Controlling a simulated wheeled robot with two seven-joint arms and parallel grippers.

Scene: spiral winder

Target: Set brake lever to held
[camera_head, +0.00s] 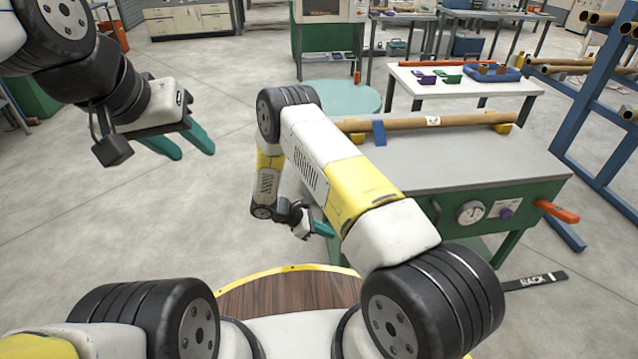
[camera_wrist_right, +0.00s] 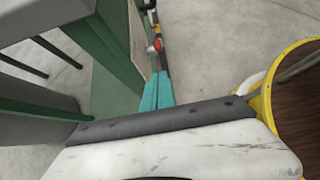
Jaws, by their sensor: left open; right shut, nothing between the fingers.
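An orange lever handle (camera_head: 556,211), apparently the brake lever, sticks out to the right from the front of the green winder bench (camera_head: 395,208). No readable label tells its setting. My right gripper (camera_head: 324,229) is at the left end of the bench, well apart from that handle. Its teal fingers are shut and empty in the right wrist view (camera_wrist_right: 157,91). A small red part (camera_wrist_right: 157,46) shows beyond the fingertips there; I cannot tell what it is. My left gripper (camera_head: 195,147) is open and empty in the air at upper left, far from the bench.
A brown tube (camera_head: 430,123) lies along the bench top. A gauge (camera_head: 470,212) and a purple knob (camera_head: 505,213) are on the bench front. A white table (camera_head: 465,84) with bins stands behind, a blue tube rack (camera_head: 590,120) at right. The floor at left is clear.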

